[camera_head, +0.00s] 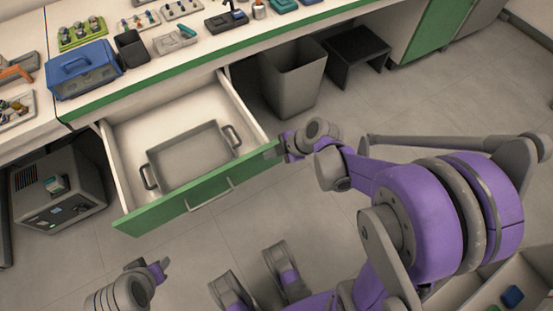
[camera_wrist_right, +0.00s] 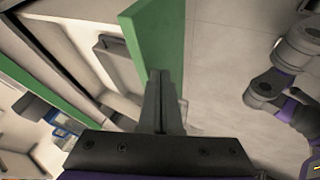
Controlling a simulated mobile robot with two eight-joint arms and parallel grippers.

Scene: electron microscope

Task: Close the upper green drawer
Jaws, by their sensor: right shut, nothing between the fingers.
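The upper green drawer (camera_head: 165,214) is pulled out from under the bench, its green front facing me with a light bar handle (camera_head: 209,195). A grey tray with two dark handles (camera_head: 192,160) lies inside it. My right gripper (camera_head: 275,152) is shut and empty at the right end of the drawer front. In the right wrist view its closed fingers (camera_wrist_right: 161,90) lie close against the green front (camera_wrist_right: 155,35); whether they touch is unclear. My left gripper (camera_head: 160,270) is at the lower left, apart from the drawer; its finger opening is too small to tell.
The white bench (camera_head: 150,62) above carries a blue box (camera_head: 82,70) and several small tools. A grey bin (camera_head: 292,78) and a black stool (camera_head: 355,55) stand right of the drawer. A grey machine (camera_head: 58,190) stands left.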

